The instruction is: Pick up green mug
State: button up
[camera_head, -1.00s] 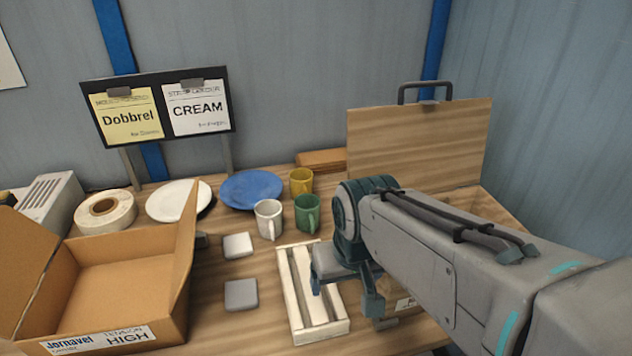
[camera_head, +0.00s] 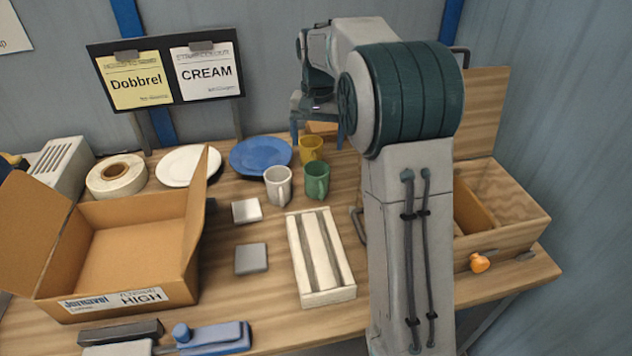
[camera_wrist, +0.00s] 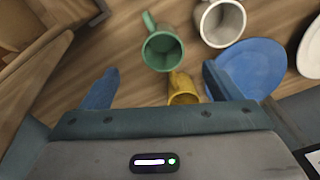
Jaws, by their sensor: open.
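The green mug (camera_head: 317,181) stands upright on the wooden table, to the right of a white mug (camera_head: 278,186) and in front of a yellow mug (camera_head: 311,149). In the wrist view the green mug (camera_wrist: 162,50) lies beyond the fingers, with its handle toward the upper left. The yellow mug (camera_wrist: 183,88) shows nearer, between the fingers and partly hidden by my gripper's body. My gripper (camera_head: 318,140) is open and empty, above the back of the table near the yellow mug. Its two blue fingers are spread apart in the wrist view (camera_wrist: 157,82).
A blue plate (camera_head: 261,155) and a white plate (camera_head: 188,166) lie left of the mugs. A slatted white rack (camera_head: 347,292) lies in front. An open cardboard box (camera_head: 125,248) stands at left, a wooden case (camera_head: 515,212) at right. A sign board (camera_head: 165,75) stands behind.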

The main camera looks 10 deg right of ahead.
aim_at(316, 179)
jog(key=f, duration=0.8)
jog(key=shift+w+f, duration=0.25)
jog(key=shift+w, duration=0.05)
jog(key=shift+w+f+p, duration=0.15)
jog(key=shift+f+p, duration=0.2)
jog(key=shift+f, duration=2.4)
jog(key=c, duration=1.2)
